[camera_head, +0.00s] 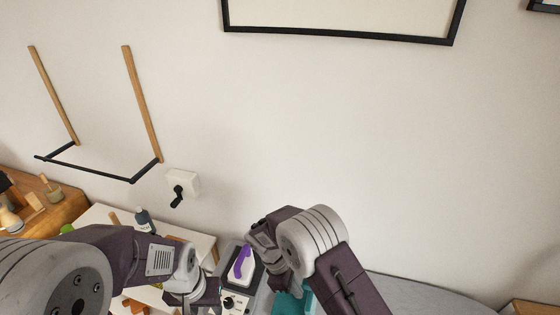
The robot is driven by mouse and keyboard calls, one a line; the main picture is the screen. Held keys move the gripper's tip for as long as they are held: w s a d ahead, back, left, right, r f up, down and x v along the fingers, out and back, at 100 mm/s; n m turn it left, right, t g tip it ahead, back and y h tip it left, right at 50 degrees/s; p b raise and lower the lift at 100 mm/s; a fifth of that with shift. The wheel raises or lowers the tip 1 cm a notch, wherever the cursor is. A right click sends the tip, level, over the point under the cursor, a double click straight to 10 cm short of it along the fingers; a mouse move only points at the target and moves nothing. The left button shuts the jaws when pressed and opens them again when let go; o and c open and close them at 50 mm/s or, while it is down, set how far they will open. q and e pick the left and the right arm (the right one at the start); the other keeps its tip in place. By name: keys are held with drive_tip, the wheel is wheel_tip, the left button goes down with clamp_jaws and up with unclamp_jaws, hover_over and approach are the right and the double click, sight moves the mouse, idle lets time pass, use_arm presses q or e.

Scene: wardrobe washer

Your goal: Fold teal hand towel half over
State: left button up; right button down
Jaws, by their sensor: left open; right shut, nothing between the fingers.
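The teal hand towel (296,302) shows at the bottom of the head view, partly covered by my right arm and cut off by the frame edge. Its full outline and any fold are hidden. My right gripper (276,272) is just above and left of the visible teal cloth, shut and empty, its fingertips mostly hidden by the wrist. Whether it touches the cloth cannot be told. My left gripper (204,297) is open at the bottom edge, left of the towel and apart from its visible part, with its fingertips hard to make out.
A purple item (242,262) lies on a pale-topped dark object between the grippers, above a white device with a dark knob (228,302). A dark bottle (144,220) stands on the pale table at left. A wall rack (131,180) hangs above; grey surface (420,297) is clear at right.

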drive_tip(key=shift+w+a, duration=0.1)
drive_tip(key=shift+a, duration=0.25)
drive_tip(key=shift+a, duration=0.1)
drive_tip(key=w+a+f+b, duration=0.2)
drive_tip(key=a+b, duration=0.1)
drive_tip(key=a, duration=0.5)
drive_tip(key=shift+w+f, duration=0.15)
drive_tip(key=shift+f, duration=0.15)
drive_tip(key=shift+b, duration=0.3)
drive_tip(key=shift+w+a+f+b, duration=0.1)
drive_tip(key=shift+w+a+b, duration=0.1)
drive_tip(key=shift+a+b, duration=0.4)
drive_tip(key=shift+w+a+b, duration=0.2)
drive_tip(key=shift+a+b, duration=0.05)
drive_tip(key=shift+a, duration=0.6)
